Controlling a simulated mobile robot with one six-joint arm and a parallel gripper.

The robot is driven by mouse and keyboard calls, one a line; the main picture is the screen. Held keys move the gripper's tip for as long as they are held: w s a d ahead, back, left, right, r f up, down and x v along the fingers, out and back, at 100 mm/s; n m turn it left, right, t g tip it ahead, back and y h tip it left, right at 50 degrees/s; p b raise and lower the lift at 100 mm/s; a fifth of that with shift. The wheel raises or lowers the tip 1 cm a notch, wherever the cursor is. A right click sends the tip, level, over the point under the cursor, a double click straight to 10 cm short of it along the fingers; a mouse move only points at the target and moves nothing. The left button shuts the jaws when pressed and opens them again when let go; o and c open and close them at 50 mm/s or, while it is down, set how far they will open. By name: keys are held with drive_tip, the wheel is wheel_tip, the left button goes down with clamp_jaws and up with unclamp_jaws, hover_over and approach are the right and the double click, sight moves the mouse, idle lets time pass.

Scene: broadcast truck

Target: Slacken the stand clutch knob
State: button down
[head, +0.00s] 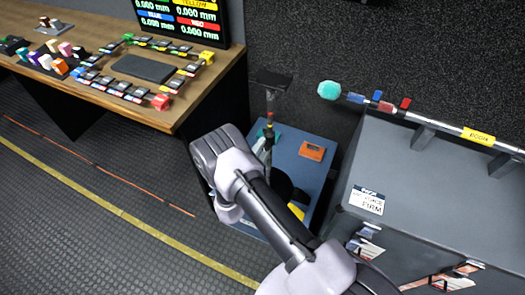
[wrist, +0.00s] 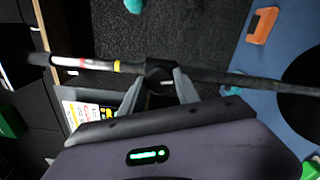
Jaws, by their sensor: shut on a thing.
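The stand is a thin dark pole (head: 270,112) with a flat top plate (head: 272,79), upright beside the desk in the head view. In the wrist view the pole (wrist: 240,80) runs across the picture, with white, red and yellow bands left of the knob. The dark clutch knob (wrist: 158,73) sits on the pole between my fingertips. My gripper (wrist: 158,86) is shut on the knob, one finger on each side. In the head view my arm's wrist hides most of the knob and the lower pole.
A blue platform (head: 292,152) carries an orange box (head: 312,151) and a black disc (head: 283,186). A wooden desk (head: 185,108) with small devices stands at left. A grey case (head: 410,185) with a rod (head: 450,130) is at right. The floor at left is clear.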

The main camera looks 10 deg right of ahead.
drive_tip(key=n+b, duration=0.1)
drive_tip(key=n, duration=0.3)
drive_tip(key=shift+f+n, duration=0.1)
drive_tip(key=shift+n, duration=0.2)
drive_tip(key=shift+s+n+b, duration=0.1)
drive_tip(key=shift+n+b, duration=0.25)
drive_tip(key=shift+n, duration=2.15)
drive_tip(key=c, duration=0.9)
unclamp_jaws()
drive_tip(key=p+v, duration=0.3)
drive_tip(key=v, duration=1.4)
drive_tip(key=shift+s, duration=0.15)
drive_tip(key=shift+a, duration=0.1)
